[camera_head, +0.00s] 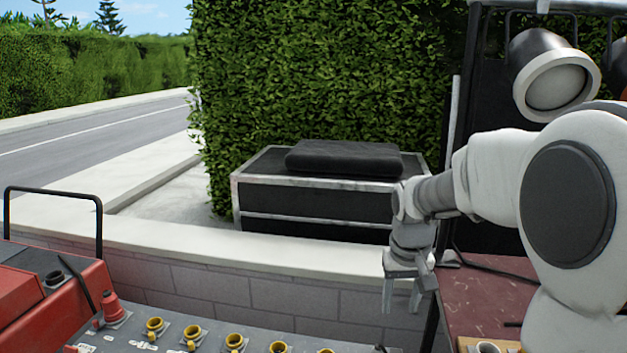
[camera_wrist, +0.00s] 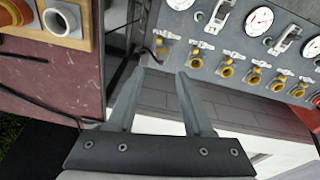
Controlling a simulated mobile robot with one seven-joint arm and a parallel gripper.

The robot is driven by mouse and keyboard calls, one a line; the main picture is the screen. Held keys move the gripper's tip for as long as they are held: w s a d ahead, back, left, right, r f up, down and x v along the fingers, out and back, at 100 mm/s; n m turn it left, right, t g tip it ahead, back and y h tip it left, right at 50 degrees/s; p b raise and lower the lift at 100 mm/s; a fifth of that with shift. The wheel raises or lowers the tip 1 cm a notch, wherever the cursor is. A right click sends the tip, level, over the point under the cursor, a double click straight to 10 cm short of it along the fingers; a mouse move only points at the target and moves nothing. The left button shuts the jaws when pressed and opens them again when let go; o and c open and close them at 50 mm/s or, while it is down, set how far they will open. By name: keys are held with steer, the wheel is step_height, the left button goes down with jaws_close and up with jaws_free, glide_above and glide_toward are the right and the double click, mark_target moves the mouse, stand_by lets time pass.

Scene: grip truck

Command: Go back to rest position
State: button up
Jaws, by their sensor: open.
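My gripper (camera_head: 402,297) hangs at the right of the head view, pointing down, with its fingers apart and nothing between them. It is in front of the low block wall, beside the dark red tabletop. In the wrist view my gripper (camera_wrist: 160,72) shows two spread grey fingers with an empty gap. The fingertips point toward the lower edge of a grey panel (camera_wrist: 185,25) with gauges and yellow-ringed sockets, and appear apart from it.
The grey panel with yellow sockets (camera_head: 236,341) lies along the bottom front. A red generator-like box (camera_head: 40,300) is at left. A dark red tabletop (camera_head: 485,300) is right of my gripper. Behind the wall (camera_head: 280,262) stands a black case (camera_head: 315,202). A lamp (camera_head: 553,80) hangs upper right.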

steer(key=s+a+r+t+p, duration=0.1)
steer(key=s+r+t+p, duration=0.1)
steer(key=s+r, duration=0.5)
steer(key=s+a+r+t+p, duration=0.2)
steer(key=s+r+p, duration=0.3)
steer(key=s, duration=0.9)
step_height(320, 180, up, 4)
steer(key=shift+s+f, duration=0.2)
steer(key=shift+s, duration=0.15)
steer(key=shift+d, duration=0.2)
